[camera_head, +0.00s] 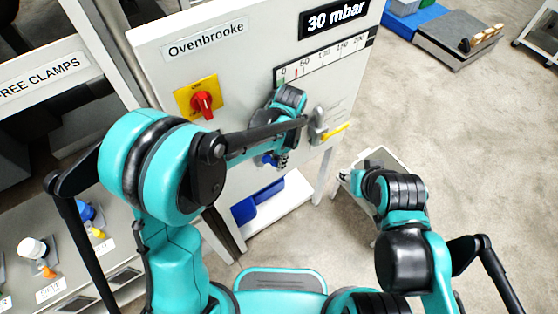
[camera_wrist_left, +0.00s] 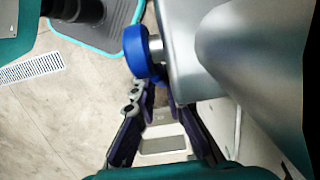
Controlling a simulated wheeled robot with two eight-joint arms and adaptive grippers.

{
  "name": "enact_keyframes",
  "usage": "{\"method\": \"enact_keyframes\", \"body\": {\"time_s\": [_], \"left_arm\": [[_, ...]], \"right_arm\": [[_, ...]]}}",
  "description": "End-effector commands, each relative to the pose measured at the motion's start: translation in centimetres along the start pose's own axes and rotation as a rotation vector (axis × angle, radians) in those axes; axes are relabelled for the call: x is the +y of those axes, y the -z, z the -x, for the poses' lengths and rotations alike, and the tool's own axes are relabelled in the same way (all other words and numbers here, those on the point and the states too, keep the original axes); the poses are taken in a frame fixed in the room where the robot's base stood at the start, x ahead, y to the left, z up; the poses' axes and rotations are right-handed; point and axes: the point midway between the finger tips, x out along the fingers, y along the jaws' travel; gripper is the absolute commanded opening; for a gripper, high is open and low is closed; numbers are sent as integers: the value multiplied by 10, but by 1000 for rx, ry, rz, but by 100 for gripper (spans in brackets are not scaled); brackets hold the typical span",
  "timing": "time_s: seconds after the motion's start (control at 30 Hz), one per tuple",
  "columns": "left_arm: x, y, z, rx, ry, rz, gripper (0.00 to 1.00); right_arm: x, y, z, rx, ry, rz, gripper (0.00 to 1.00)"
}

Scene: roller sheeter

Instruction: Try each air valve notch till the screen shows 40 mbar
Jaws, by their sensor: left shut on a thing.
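The screen (camera_head: 336,18) on the pale panel reads 30 mbar. Below it is a scale marked from 0 to 200, with a red mark near its low end. My left gripper (camera_head: 273,160) is in front of the panel below the scale, at a blue knob (camera_head: 267,159). In the left wrist view, the blue knob (camera_wrist_left: 138,52) sits on a short metal shaft. My left fingertips (camera_wrist_left: 160,100) are close together beside it, shut on it; the exact contact is partly hidden. My right gripper (camera_head: 347,176) is low at the right; its fingers are too small to read.
A red switch (camera_head: 203,104) on a yellow plate is left of my left gripper. A grey fitting (camera_head: 318,126) and a yellow pointer (camera_head: 335,132) are on its right. A shelf with clamps (camera_head: 40,262) stands at the left. Open floor (camera_head: 445,130) lies at the right.

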Motion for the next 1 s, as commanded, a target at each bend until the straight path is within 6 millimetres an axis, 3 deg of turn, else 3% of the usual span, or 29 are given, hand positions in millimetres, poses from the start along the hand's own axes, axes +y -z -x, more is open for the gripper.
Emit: {"method": "enact_keyframes", "body": {"time_s": [0.07,0.1,0.17,0.57,1.0], "left_arm": [[0,0,0,1,1,0,0],[0,0,0,1,1,0,22],[0,0,0,1,1,0,33],[0,0,9,1,0,0,33],[0,0,96,1,0,-1,33]], "right_arm": [[0,0,0,0,0,0,40],[0,0,0,0,0,0,40],[0,0,0,0,0,0,40],[0,0,0,0,0,0,40],[0,0,0,0,0,0,40]]}}
